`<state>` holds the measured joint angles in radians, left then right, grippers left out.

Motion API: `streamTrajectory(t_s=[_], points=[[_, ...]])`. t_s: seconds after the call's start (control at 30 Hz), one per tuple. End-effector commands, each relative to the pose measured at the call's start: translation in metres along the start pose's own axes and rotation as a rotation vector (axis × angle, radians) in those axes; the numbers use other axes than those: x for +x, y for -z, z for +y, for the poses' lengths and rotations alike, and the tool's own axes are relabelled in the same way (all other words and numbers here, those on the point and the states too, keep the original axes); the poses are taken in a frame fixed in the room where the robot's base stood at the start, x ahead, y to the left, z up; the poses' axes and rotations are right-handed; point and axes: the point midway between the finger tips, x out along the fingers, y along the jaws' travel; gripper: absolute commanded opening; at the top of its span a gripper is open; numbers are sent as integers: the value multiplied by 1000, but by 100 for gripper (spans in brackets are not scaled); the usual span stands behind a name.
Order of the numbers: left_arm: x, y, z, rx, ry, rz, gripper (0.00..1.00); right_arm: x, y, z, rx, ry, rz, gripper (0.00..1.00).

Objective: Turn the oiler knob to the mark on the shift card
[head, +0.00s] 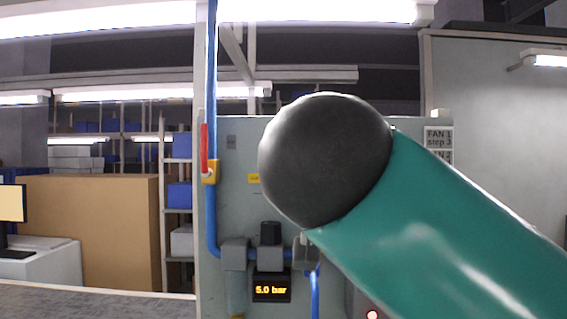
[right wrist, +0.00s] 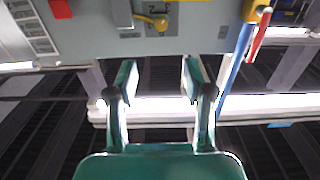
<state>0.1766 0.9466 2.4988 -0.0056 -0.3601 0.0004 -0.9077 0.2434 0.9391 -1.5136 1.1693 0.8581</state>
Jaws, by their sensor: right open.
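A yellow pointer knob (right wrist: 160,21) sits on a dark grey plate with a faint digit on the panel, upside down at the top of the right wrist view. I cannot tell whether it is the oiler knob. My right gripper (right wrist: 157,75) is open and empty, its fingers apart below the panel edge in that picture, not touching the knob. In the head view my arm hides the panel's middle. A white card (head: 438,137) reading "FAN 1 step 3" is partly hidden by it. I cannot identify the shift card. My left gripper is not in view.
The grey panel (head: 236,206) carries a blue pipe (head: 212,95), a red valve handle (head: 204,148), a black-topped regulator (head: 270,233) and a display (head: 271,289) reading 5.0 bar. A brown partition (head: 90,225) and a monitor (head: 12,205) stand at the left.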

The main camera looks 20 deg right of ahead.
Motion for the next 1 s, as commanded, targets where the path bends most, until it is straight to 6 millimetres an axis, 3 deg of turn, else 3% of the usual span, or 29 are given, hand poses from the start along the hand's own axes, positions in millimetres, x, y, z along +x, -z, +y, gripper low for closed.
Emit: streamTrajectory(t_s=[0.17,0.7,1.0], points=[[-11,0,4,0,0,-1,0,26,1,-1,-4,-1,-4,51],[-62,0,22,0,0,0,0,137,2,-4,-5,3,-5,51],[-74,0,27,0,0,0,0,162,-1,-5,-3,7,-3,51]])
